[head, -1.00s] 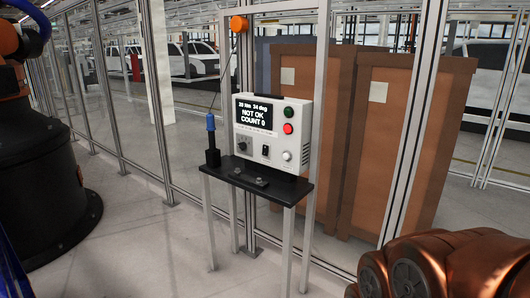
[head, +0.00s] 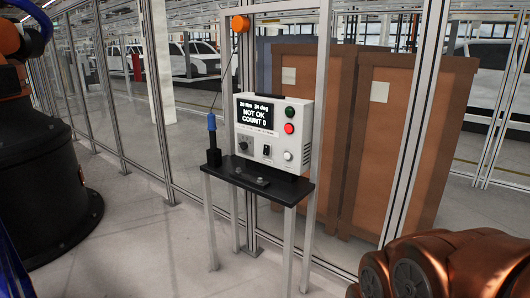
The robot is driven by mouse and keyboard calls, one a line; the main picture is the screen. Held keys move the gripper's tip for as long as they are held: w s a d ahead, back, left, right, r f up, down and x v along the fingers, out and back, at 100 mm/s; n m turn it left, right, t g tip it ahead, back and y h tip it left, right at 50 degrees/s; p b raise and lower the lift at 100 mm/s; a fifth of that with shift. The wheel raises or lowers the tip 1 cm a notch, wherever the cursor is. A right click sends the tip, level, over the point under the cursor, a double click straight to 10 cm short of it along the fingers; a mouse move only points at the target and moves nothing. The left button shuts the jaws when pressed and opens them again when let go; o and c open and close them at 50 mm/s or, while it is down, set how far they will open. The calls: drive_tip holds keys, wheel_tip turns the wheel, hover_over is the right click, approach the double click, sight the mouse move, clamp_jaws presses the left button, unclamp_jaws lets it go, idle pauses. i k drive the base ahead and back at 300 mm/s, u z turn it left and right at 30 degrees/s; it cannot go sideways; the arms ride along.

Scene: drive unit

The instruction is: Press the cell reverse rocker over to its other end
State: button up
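A light grey control box (head: 272,135) stands on a small black shelf table (head: 250,178). Its dark screen (head: 254,112) shows "NOT OK" and "COUNT 0" in white. A small black rocker or switch (head: 266,150) sits low on the front panel, between a dark knob (head: 243,145) and a pale round knob (head: 288,155). I cannot tell which end of it is pressed, or read the labels. A green button (head: 290,111) and a red button (head: 289,128) are at the right of the panel. My gripper is not in view; only a copper-coloured part of my arm shows at the lower right.
A blue-topped tool (head: 212,140) stands upright in a black holder left of the box. A glazed metal-framed fence runs behind, with an orange lamp (head: 240,24) on a post and brown crates (head: 405,140) beyond. A dark robot base (head: 45,190) stands at left. The floor in front is clear.

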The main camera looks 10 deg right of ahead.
sight(266, 150)
drive_tip(key=z, duration=0.8)
drive_tip(key=i, duration=2.15)
drive_tip(key=u, duration=3.4)
